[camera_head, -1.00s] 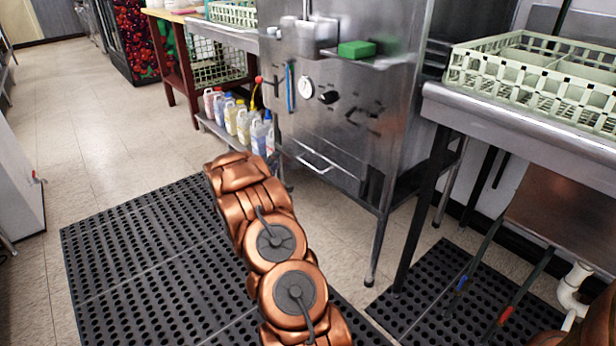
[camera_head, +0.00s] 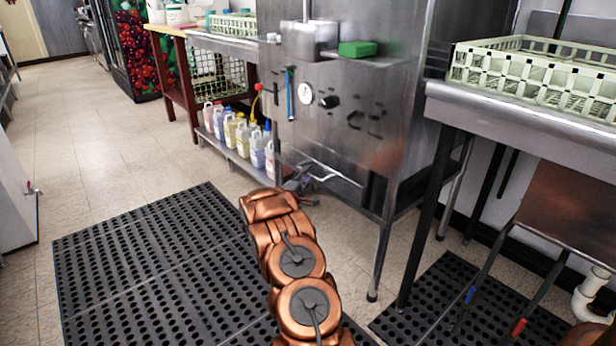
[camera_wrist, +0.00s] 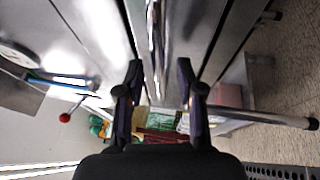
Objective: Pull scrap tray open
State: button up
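The scrap tray (camera_head: 345,180) appears as a low metal front at the base of the steel dish machine, and it looks closed. Its bar handle is partly hidden behind my gripper (camera_head: 304,184). My gripper is at the tray's front, at handle height. In the wrist view my gripper (camera_wrist: 159,70) has its two dark fingers spread apart. A thin shiny upright strip runs between the fingertips; I cannot tell whether it is the handle or a panel edge, or whether the fingers touch it.
The steel dish machine (camera_head: 345,105) carries a green block (camera_head: 357,49). Several bottles (camera_head: 240,135) stand on a low shelf to the left. A steel counter (camera_head: 520,115) with a dish rack (camera_head: 540,75) is at the right. Black mats (camera_head: 150,255) cover clear floor.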

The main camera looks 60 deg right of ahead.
jog(key=shift+x, duration=0.75)
jog(key=shift+c, duration=0.4)
grip_shut()
